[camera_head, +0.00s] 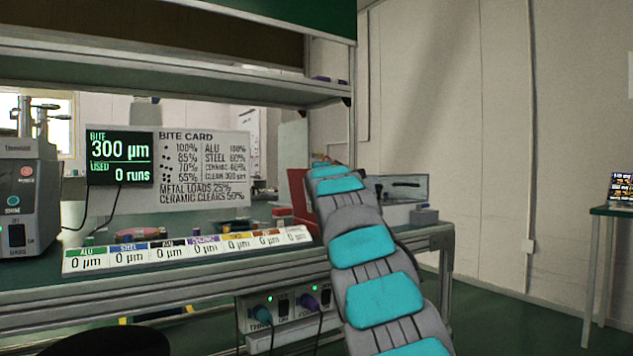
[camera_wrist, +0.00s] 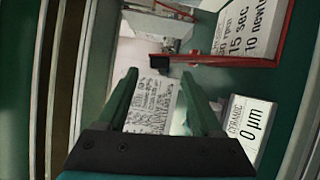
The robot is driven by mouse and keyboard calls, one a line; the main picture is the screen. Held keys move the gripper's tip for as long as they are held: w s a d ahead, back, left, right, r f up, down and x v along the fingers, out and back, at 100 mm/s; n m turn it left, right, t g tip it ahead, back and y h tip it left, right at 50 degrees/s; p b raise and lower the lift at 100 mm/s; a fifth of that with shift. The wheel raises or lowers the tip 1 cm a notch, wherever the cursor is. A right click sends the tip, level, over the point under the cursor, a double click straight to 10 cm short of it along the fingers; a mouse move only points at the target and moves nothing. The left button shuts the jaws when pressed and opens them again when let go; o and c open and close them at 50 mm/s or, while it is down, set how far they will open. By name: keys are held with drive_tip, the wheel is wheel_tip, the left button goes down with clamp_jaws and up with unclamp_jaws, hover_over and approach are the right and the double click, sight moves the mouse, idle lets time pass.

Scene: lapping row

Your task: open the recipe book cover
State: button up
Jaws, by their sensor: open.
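The recipe book shows in the wrist view as a red-edged panel (camera_wrist: 228,60) at the upper right, with a white page (camera_wrist: 248,25) printed with rpm, seconds and newton values. In the head view a red upright panel (camera_head: 299,196), likely the same book, stands at the bench's right part, partly hidden by my arm. I cannot tell how far its cover stands open. My gripper (camera_wrist: 160,76) is open, with nothing between its two green fingers. The book's red edge lies beyond the fingertips, up and to the right, apart from them. A small dark block (camera_wrist: 160,63) shows near that edge.
A row of labelled cards (camera_head: 185,250) lines the bench's front, and a ceramic card (camera_wrist: 250,128) is right of my fingers. A bite card board (camera_head: 203,165) and a green display (camera_head: 120,158) stand behind. A shelf (camera_head: 180,82) hangs above. A grey machine (camera_head: 28,195) is left.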

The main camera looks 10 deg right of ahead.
drive_tip(key=shift+s+a, duration=0.1)
drive_tip(key=shift+s, duration=0.7)
drive_tip(key=s+d+f+m+g, duration=0.1)
drive_tip(key=s+f+m+g, duration=0.35)
drive_tip(key=s+f, duration=0.6)
drive_tip(key=s+d+f+m+g, duration=0.2)
drive_tip(key=s+f+m+g, duration=0.4)
drive_tip(key=f, duration=0.7)
drive_tip(key=s+a+f+m+g+y, duration=0.1)
drive_tip(key=s+a+f+m+g, duration=0.1)
drive_tip(key=s+f, duration=0.8)
drive_tip(key=s+a+f+m+g, duration=0.25)
drive_tip(key=s+f, duration=0.45)
drive_tip(key=s, duration=0.7)
drive_tip(key=s+a+f+m+g, duration=0.1)
drive_tip(key=s+f+g, duration=0.15)
drive_tip(key=s, duration=0.45)
drive_tip(key=s+a+f+m+g+y, duration=0.15)
drive_tip(key=s+f, duration=0.25)
drive_tip(key=s, duration=0.4)
drive_tip(key=s+a+f+g+h, duration=0.1)
drive_tip(key=s+f, duration=0.2)
drive_tip(key=s, duration=0.4)
wheel_tip(320, 180, up, 14)
drive_tip(key=p, duration=1.4)
drive_tip(key=shift+s+a+r, duration=0.15)
drive_tip(key=shift+s+a, duration=0.05)
drive_tip(key=shift+s, duration=0.1)
drive_tip(key=shift+y, duration=0.25)
